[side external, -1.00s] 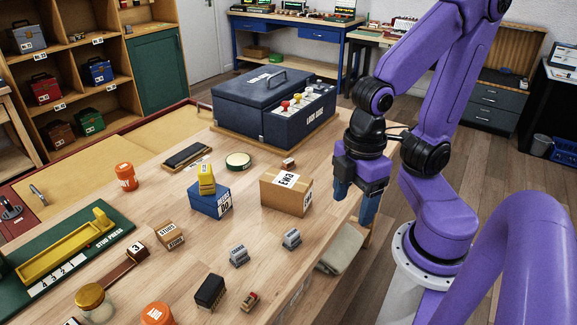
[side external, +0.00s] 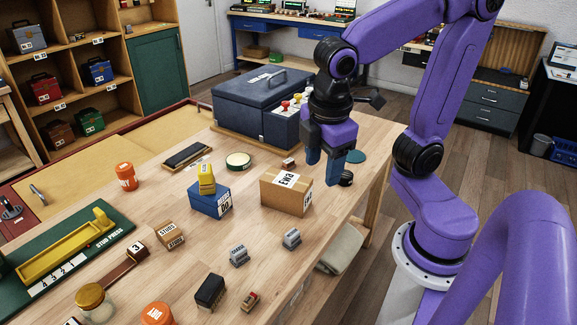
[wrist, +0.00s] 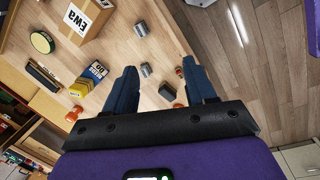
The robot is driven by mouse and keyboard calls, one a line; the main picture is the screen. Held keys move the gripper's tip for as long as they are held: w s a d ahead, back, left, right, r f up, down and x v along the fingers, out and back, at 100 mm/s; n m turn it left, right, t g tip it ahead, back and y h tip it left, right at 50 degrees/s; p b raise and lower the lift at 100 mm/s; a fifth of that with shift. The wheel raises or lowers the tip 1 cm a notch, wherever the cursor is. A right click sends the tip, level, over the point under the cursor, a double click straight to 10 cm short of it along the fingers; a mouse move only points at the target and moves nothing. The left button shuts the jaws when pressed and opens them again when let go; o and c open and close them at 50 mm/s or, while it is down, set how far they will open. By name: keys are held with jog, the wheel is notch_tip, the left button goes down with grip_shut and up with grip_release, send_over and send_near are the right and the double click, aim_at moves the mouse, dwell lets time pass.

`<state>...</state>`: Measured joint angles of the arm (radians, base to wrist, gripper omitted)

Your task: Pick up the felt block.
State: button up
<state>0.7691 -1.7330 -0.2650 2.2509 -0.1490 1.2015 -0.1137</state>
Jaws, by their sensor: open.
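I cannot tell for certain which object is the felt block. One candidate is a long, low dark block (side external: 187,155) lying flat at the back left of the table; it also shows in the wrist view (wrist: 43,77). Another is a small black block (side external: 210,291) near the front, also in the wrist view (wrist: 167,91). My gripper (side external: 324,172) is open and empty, fingers down, above the table's right side behind the cardboard box. It is apart from both blocks. In the wrist view the fingers (wrist: 159,68) are spread with nothing gripped.
A cardboard box (side external: 286,193) stands close to my gripper, with a dark blue toolbox (side external: 238,110) behind. A blue box (side external: 207,201) bears a yellow object (side external: 206,178). Two small grey blocks (side external: 239,255) (side external: 291,238) and a round tin (side external: 238,160) stand on the table.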

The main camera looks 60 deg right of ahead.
aim_at(291, 159)
jog(key=w+d+n+h, duration=0.1)
jog(key=w+d+h, duration=0.25)
jog(key=w, duration=0.65)
jog(key=w+d+h, duration=0.3)
jog(key=w+d, duration=0.2)
jog(key=w, duration=0.5)
jog(key=w+d+f+n+g+h, duration=0.1)
jog(key=w+d+g+h, duration=0.15)
jog(key=w+d, duration=0.45)
jog(key=w+d+n+g+h, duration=0.1)
jog(key=w+d+g+h, duration=0.2)
jog(key=d, duration=0.8)
jog(key=shift+m+t, duration=0.3)
jog(key=shift+t, duration=0.45)
jog(key=f, duration=2.6)
jog(key=shift+w+f, duration=0.1)
jog(key=shift+w, duration=0.2)
jog(key=shift+x, duration=1.3)
jog(key=shift+r+x, duration=0.15)
jog(key=shift+x, duration=1.1)
jog(key=shift+r+x, duration=0.1)
jog(key=shift+x, duration=1.15)
jog(key=shift+d, duration=0.1)
jog(key=c, duration=1)
